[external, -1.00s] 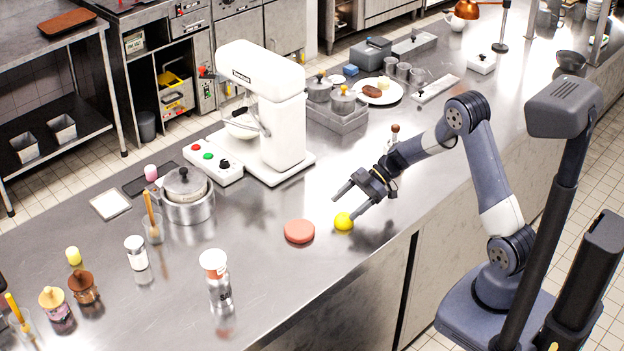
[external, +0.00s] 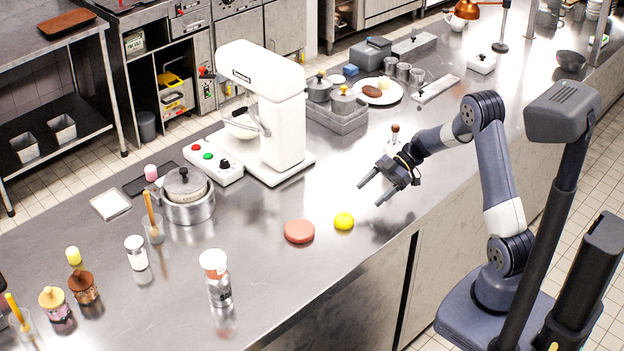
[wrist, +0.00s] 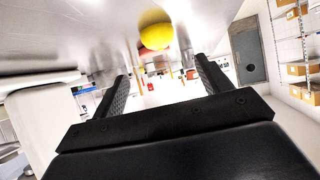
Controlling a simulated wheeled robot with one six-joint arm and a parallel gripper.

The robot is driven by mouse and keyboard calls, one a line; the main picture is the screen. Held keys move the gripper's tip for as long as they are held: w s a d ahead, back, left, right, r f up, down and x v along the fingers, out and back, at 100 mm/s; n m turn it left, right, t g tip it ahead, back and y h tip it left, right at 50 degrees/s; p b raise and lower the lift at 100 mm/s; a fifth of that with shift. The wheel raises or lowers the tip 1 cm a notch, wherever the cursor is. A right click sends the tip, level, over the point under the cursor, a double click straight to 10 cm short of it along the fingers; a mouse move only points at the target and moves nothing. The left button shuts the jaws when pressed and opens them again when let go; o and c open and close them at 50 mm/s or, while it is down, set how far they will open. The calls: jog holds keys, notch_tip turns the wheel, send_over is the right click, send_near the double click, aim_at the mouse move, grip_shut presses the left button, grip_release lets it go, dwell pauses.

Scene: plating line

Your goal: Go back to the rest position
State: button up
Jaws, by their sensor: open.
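My gripper (external: 372,193) is open and empty above the steel counter (external: 265,275) in the external view. It is up and to the right of a yellow ball-like thing (external: 344,221), apart from it. The yellow thing rests on the counter beside a flat reddish round piece (external: 299,232). In the wrist view, the open fingers of my gripper (wrist: 160,78) show with nothing between them, and the yellow thing (wrist: 155,30) appears beyond them at the top.
A white stand mixer (external: 265,110) stands left of my gripper. A bottle with a brown top (external: 395,134) stands close behind my gripper. The front of the counter is fairly clear.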

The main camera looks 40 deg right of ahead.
aim_at(342, 216)
jog(key=shift+v, duration=1.05)
jog(key=p+x, duration=0.1)
jog(key=x, duration=1)
jog(key=shift+a+f, duration=0.1)
jog(key=shift+a, duration=0.3)
jog(key=shift+w+a+r, duration=0.15)
jog(key=shift+w+r, duration=0.05)
jog(key=shift+r, duration=0.1)
notch_tip(342, 216, up, 10)
jog(key=w+a+f+m+t, duration=0.1)
jog(key=w+a, duration=0.6)
jog(key=w, duration=0.3)
jog(key=w+a+m+t, duration=0.1)
jog(key=w+a, duration=0.6)
jog(key=w, duration=0.2)
jog(key=f, duration=1)
jog(key=shift+w, duration=0.3)
jog(key=shift+s+d+r+h, duration=0.2)
jog(key=shift+d+r+h, duration=0.1)
jog(key=shift+d, duration=0.2)
